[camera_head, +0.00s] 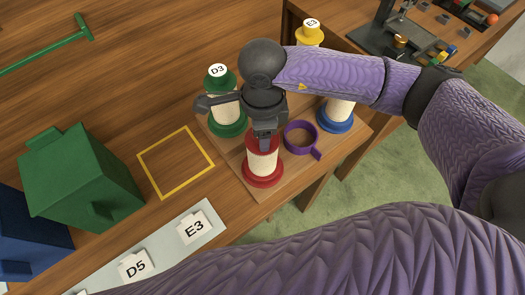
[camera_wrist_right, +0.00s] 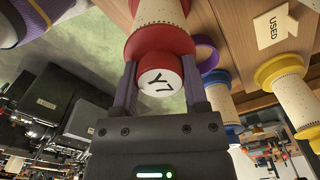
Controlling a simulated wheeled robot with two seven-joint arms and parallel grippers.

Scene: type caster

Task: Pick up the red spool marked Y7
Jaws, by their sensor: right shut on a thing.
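The red spool (camera_head: 263,172) with pale thread is at the front corner of the wooden board in the head view. In the right wrist view the red spool (camera_wrist_right: 160,42) shows a white end cap marked Y7. My right gripper (camera_head: 264,141) is above the spool in the head view, pointing down. In the right wrist view its two fingers (camera_wrist_right: 158,78) are shut on the spool's top end, one on each side of the cap. I cannot tell whether the spool's base touches the board. My left gripper is not in view.
A green spool marked D3 (camera_head: 228,122), a blue spool (camera_head: 335,120), a yellow spool marked E3 (camera_head: 309,36) and a purple ring with a handle (camera_head: 289,139) stand close by. A yellow square outline (camera_head: 176,162) and a green block (camera_head: 80,180) are to the left.

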